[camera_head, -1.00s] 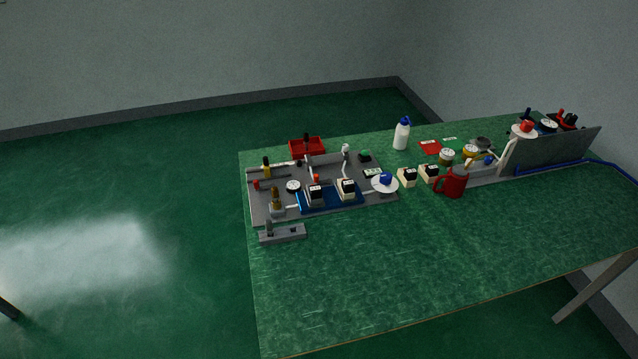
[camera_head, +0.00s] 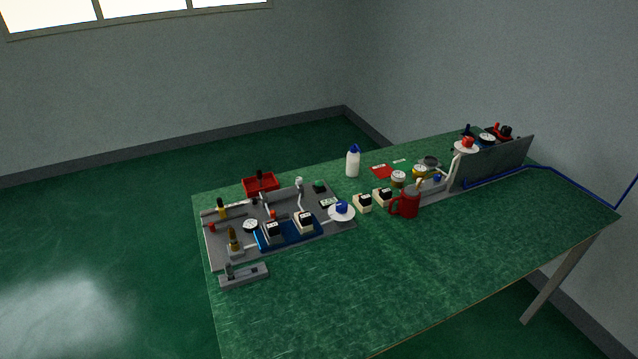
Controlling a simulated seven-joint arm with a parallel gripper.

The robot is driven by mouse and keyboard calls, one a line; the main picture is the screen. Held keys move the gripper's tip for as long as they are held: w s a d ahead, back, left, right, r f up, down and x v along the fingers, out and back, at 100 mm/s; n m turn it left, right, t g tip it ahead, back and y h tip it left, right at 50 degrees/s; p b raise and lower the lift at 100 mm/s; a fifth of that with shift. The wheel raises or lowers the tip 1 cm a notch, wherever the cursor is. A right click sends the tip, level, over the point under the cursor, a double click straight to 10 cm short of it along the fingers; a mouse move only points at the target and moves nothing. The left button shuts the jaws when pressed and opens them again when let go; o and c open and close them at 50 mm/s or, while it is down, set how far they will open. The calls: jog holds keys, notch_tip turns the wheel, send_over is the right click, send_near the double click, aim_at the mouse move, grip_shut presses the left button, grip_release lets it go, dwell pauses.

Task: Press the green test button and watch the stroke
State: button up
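A small dark green piece (camera_head: 319,186) stands at the back right of the grey fixture plate (camera_head: 290,244) on the bench. It looks like a green button, but it is too small to be sure. The plate carries a blue base (camera_head: 287,239) with two black-and-white blocks, a white dial (camera_head: 250,225), a brass-coloured fitting (camera_head: 233,237) and rods along its back left. At its right edge is a blue knob (camera_head: 341,207) on a white disc. My gripper is not in view.
A red tray (camera_head: 261,185), white bottle (camera_head: 353,162), red mug (camera_head: 406,204) and two cream blocks stand around the plate. A grey upright panel (camera_head: 497,161) and blue hose (camera_head: 561,176) are at the right. The green bench's front right (camera_head: 400,275) is clear.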

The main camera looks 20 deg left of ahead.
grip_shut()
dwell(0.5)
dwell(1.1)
